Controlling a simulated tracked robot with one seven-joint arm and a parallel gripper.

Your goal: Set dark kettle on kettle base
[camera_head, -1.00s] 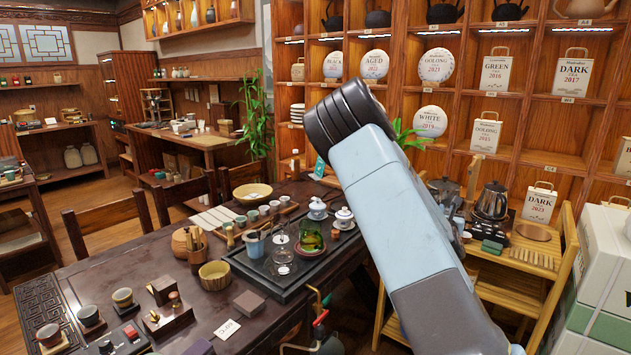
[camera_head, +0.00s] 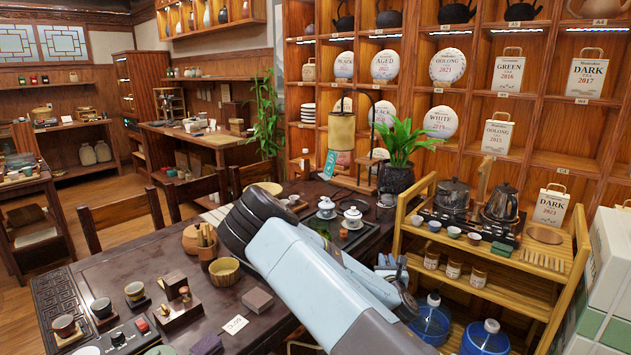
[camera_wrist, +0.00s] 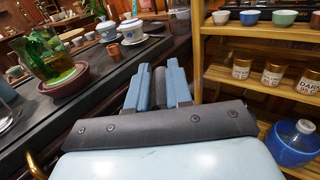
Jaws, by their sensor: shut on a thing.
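A dark kettle (camera_head: 452,195) stands on the upper deck of the wooden stand at the right. A shinier dark kettle (camera_head: 500,205) stands just right of it. A low black unit (camera_head: 470,231), seemingly the kettle base, lies under and in front of them; its top is partly hidden. My gripper (camera_wrist: 160,84) points out over the gap between the tea table and the stand. In the head view it (camera_head: 392,268) is below and left of the kettles, clear of both. Its blue fingers are close together on something dark, which I cannot make out.
The wooden stand (camera_head: 545,262) carries small cups, a round wooden mat (camera_head: 545,235), jars (camera_head: 452,269) and blue water bottles (camera_head: 485,335) below. A potted plant (camera_head: 398,150) stands behind. The tea table's tray (camera_wrist: 115,62) holds glassware and lidded cups close by on the left.

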